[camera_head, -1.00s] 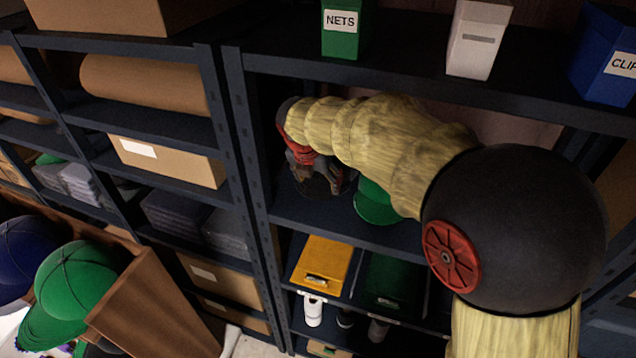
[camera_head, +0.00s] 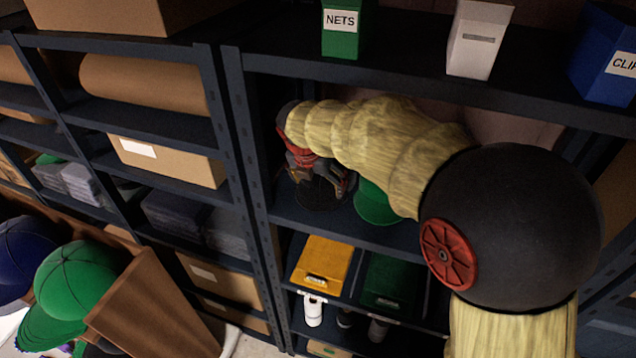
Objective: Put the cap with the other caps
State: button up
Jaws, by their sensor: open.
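My gripper (camera_head: 322,178) is open inside the middle shelf bay, fingers pointing down over a dark round thing (camera_head: 316,198), likely a dark cap. The fingers and wrist cover part of it, and I cannot tell whether they touch it. A green cap (camera_head: 374,206) sits on the same shelf just right of the gripper, partly hidden behind my forearm. At the lower left, a green cap (camera_head: 72,285) and a navy cap (camera_head: 24,252) are beside a wooden board or crate side (camera_head: 150,305).
The dark metal shelf (camera_head: 400,238) has an upright post (camera_head: 245,170) left of my gripper. Above are the green NETS bin (camera_head: 343,45), a white bin (camera_head: 478,50) and a blue bin (camera_head: 605,75). Below are a yellow box (camera_head: 322,263) and a dark green box (camera_head: 390,280).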

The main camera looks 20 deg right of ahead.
jog(key=shift+r, duration=0.3)
jog(key=v, duration=0.3)
jog(key=shift+s+a+r, duration=0.2)
jog(key=s+a+b, duration=0.2)
jog(key=s+a, duration=0.5)
jog(key=s, duration=0.2)
jog(key=s+d+m+t+y, duration=0.1)
jog(key=s+d+m, duration=0.3)
jog(key=s+m, duration=0.6)
jog(key=s+d+r+m+t+y, duration=0.1)
jog(key=s+d+m, duration=0.3)
jog(key=s+m, duration=0.5)
jog(key=m, duration=0.9)
jog(key=shift+s+m+y, duration=0.3)
jog(key=shift+s+y, duration=0.1)
notch_tip(320, 180, down, 18)
jog(key=b, duration=1.8)
jog(key=shift+f+b, duration=0.25)
jog(key=shift+b, duration=0.05)
